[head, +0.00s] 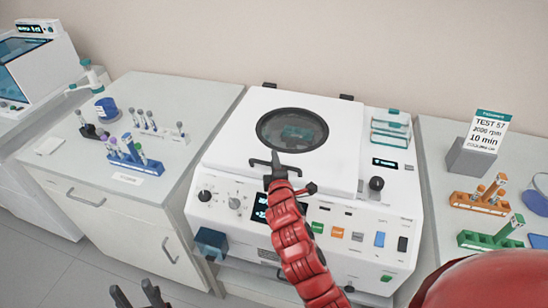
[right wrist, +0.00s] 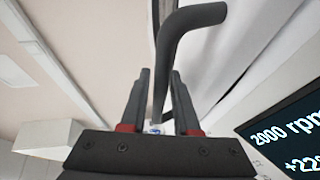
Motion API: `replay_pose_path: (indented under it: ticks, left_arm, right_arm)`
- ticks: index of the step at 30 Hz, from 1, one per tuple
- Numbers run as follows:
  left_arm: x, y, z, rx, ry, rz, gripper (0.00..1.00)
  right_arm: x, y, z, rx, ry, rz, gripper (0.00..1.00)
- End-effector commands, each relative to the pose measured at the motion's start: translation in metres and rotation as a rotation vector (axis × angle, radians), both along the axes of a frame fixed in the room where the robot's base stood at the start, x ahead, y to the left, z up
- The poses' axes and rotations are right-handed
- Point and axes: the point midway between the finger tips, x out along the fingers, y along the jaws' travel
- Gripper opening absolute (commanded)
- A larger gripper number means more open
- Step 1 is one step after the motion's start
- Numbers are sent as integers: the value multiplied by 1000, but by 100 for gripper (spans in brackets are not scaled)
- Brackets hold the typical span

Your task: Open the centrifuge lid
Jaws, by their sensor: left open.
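The centrifuge (head: 345,250) is a white benchtop machine in the middle of the head view. Its white lid (head: 335,177) lies shut, with a dark-rimmed round window (head: 292,129). My right gripper (head: 277,165) is at the lid's front edge. In the right wrist view a dark bent handle (right wrist: 193,17) runs down between the fingers of my right gripper (right wrist: 160,80). Whether the fingers press on it cannot be told. My left gripper (head: 137,294) is open and empty, low in front of the left cabinet.
The left cabinet (head: 205,98) carries tube racks (head: 133,160) and a pipette stand. The right bench holds a sign (head: 488,130), an orange rack (head: 480,204) and a green rack (head: 490,241). Small clear boxes (head: 390,128) stand on the machine's right side. The wall is close behind.

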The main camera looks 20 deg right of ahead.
Motion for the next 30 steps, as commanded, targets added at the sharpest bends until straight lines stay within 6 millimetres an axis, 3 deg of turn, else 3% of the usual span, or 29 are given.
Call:
replay_pose_path:
  ticks: [6, 14, 20, 30]
  left_arm:
    - [0, 0, 4, 0, 0, 0, 50]
    - [0, 0, 3, 0, 0, 0, 50]
    - [0, 0, 3, 0, 0, 0, 50]
    - [0, 0, 3, 0, 0, 0, 50]
  right_arm:
    - [12, -2, -4, 0, 3, 0, 30]
    - [13, -2, -4, 1, 2, 1, 30]
    - [13, -2, -4, 1, 2, 1, 0]
    - [13, -2, -4, 1, 3, 1, 0]
